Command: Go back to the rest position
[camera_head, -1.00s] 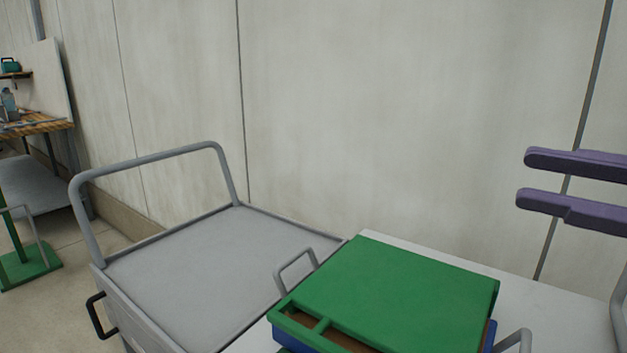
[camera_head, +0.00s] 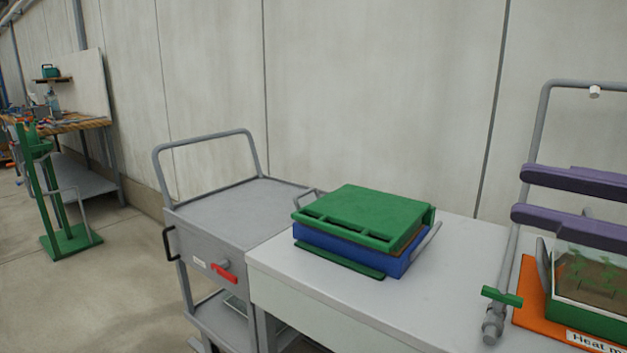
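My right gripper (camera_head: 520,195) comes in from the right edge. Its two purple fingers lie one above the other with a clear gap between them, so it is open and empty. It shows in front of the wall and a grey tube frame, left of and above a clear-sided box with green seedlings (camera_head: 590,275). My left gripper is not in view.
A green-lidded blue box (camera_head: 365,220) stands on a white table (camera_head: 455,265). A grey cart (camera_head: 225,215) with a red handle adjoins the table. An orange mat (camera_head: 535,300) lies at right. A green stand (camera_head: 70,240) is at far left. Floor is free at lower left.

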